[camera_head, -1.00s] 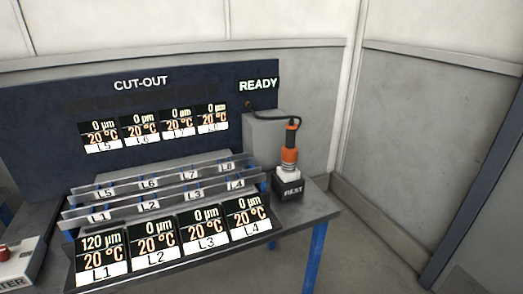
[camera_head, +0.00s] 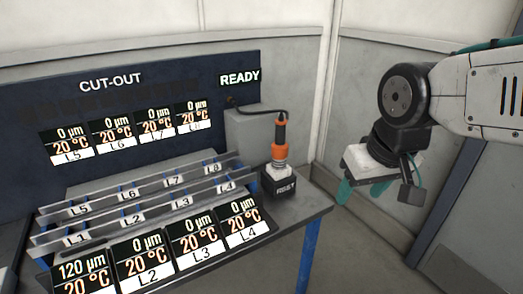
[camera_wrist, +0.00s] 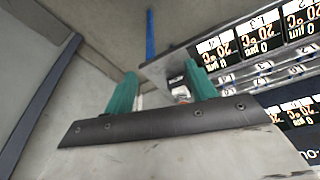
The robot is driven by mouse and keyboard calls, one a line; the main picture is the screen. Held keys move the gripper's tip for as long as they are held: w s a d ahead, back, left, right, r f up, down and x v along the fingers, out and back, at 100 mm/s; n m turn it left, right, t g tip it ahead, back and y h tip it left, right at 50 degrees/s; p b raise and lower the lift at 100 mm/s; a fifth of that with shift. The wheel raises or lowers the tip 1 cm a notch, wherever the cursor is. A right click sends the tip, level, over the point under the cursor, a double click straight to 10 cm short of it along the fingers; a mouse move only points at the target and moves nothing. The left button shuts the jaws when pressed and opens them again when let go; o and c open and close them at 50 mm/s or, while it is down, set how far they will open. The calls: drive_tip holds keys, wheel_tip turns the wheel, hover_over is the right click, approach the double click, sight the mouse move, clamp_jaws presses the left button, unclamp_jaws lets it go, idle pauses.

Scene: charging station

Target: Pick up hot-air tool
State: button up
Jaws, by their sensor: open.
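The hot-air tool (camera_head: 280,137) stands upright in the block marked REST (camera_head: 279,184) at the right end of the bench. It has a black grip and an orange collar, and a dark cable runs from its top to the back panel. My gripper (camera_head: 359,194) has teal fingers and hangs to the right of the bench, apart from the tool. In the wrist view my gripper (camera_wrist: 163,92) is open with its fingers spread. Part of the tool (camera_wrist: 181,92) shows beyond the fingers, partly hidden by the right one.
The bench (camera_head: 310,207) carries slotted racks (camera_head: 130,212) and several displays left of the tool. A dark back panel (camera_head: 150,85) reads CUT-OUT and READY. A grey box (camera_head: 250,133) stands behind the tool. Open space lies between the tool and my gripper.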

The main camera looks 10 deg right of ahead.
drive_tip(key=w+a+f+t, duration=0.15)
drive_tip(key=w+t, duration=0.25)
drive_tip(key=w, duration=0.9)
drive_tip(key=w+f+t, duration=0.3)
drive_tip(key=w+t, duration=0.1)
drive_tip(key=w, duration=0.9)
drive_tip(key=t, duration=0.5)
approach(279, 130)
drive_tip(key=shift+n+y, duration=0.3)
drive_tip(key=shift+y, duration=0.1)
drive_tip(key=w+f, duration=0.1)
drive_tip(key=w+d+f, duration=0.1)
drive_tip(key=w, duration=0.1)
drive_tip(key=w+f, duration=0.1)
drive_tip(key=shift+w+d, duration=0.2)
drive_tip(key=shift+w, duration=0.15)
drive_tip(key=shift+w+a+f+t, duration=0.1)
drive_tip(key=shift+w+f+t, duration=0.25)
drive_tip(key=shift+t, duration=0.35)
drive_tip(key=shift+w, duration=0.2)
drive_tip(key=w, duration=0.7)
drive_tip(key=shift+w+a, duration=0.15)
drive_tip(key=shift+w, duration=0.05)
drive_tip(key=shift+r, duration=0.1)
clamp_jaws()
